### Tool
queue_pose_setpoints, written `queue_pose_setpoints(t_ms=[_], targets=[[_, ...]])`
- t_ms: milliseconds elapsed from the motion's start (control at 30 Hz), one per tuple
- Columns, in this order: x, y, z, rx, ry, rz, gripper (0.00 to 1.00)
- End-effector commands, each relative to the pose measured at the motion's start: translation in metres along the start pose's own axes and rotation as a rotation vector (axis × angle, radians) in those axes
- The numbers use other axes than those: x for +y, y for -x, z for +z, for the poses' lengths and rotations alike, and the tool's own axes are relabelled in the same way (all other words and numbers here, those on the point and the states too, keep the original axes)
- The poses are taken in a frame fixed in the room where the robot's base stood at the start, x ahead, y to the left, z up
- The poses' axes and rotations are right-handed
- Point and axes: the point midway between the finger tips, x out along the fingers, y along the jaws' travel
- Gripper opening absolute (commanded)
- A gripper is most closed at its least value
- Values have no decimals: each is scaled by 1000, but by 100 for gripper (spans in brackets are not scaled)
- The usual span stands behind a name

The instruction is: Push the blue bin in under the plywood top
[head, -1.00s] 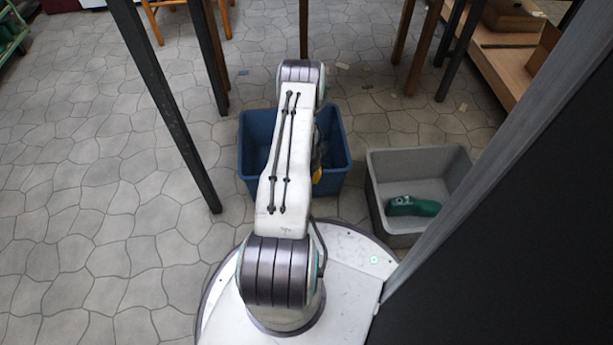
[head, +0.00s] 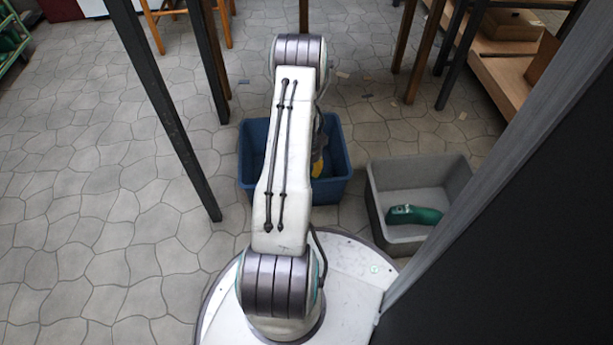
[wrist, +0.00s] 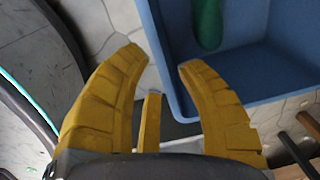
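The blue bin (head: 335,188) stands on the floor in front of my base, partly hidden behind my arm in the head view. In the wrist view the bin (wrist: 230,88) fills the upper right, with a green object (wrist: 207,25) inside it. My gripper (wrist: 160,58) has its yellow fingers spread, with the bin's near wall and corner around the fingertips. The right finger overlaps the wall; I cannot tell whether it touches. In the head view only a little yellow of the gripper (head: 319,160) shows beside my arm. I cannot make out the plywood top.
A grey bin (head: 378,205) holding a green object (head: 414,214) stands right of the blue bin. A dark leg (head: 165,100) comes down left of it, with more legs beyond. A dark panel (head: 520,240) blocks the right. A low wooden shelf (head: 505,78) is at back right. The left floor is clear.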

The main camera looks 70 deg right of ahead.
Motion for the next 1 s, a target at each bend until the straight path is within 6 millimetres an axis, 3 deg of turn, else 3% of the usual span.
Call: queue_pose_setpoints(t_ms=[300, 1000], targets=[[0, 22, 0, 0, 0, -1, 34], [0, 23, 0, 0, 0, 0, 34]])
